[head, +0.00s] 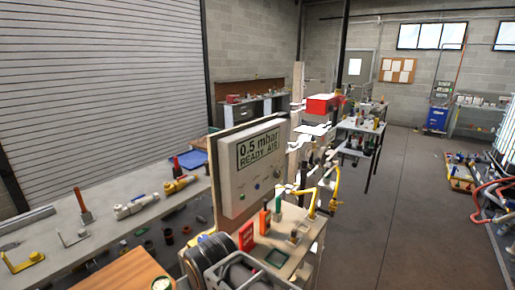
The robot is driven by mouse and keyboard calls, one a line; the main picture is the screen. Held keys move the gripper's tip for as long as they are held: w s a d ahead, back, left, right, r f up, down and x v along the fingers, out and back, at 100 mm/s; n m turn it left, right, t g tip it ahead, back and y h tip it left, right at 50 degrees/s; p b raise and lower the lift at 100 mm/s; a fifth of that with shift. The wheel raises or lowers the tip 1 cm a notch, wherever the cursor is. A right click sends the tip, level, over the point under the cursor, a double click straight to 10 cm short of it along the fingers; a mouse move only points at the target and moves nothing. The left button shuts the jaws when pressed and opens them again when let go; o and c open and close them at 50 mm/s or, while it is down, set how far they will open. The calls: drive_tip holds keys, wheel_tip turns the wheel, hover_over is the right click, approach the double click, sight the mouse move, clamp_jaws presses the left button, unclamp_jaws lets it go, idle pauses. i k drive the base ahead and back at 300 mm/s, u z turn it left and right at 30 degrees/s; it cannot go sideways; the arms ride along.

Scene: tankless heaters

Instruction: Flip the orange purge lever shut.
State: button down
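An orange upright piece (265,219), which may be the purge lever, stands on the light bench top in front of the grey panel box (255,165). The box reads "0.5 mbar READY AIR". A green upright piece (278,206) stands just behind the orange one, and a red block (246,236) is in front of it to the left. Bent yellow pipes (318,200) are to its right. White and black parts right of the box may belong to my arm. I cannot make out the fingers of my gripper, or whether it touches anything.
A bench at the left carries an orange-handled tool (83,205), a yellow fitting (180,184) and a white fitting (132,206). Black coils (208,258) and a grey frame are at the front. Open floor (395,210) lies to the right, with red hoses (485,200) beyond.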

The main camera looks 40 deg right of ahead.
sight(323, 139)
drive_tip(key=k, duration=1)
drive_tip(key=z, duration=1.9)
drive_tip(key=i, duration=1.25)
drive_tip(key=u, duration=1.3)
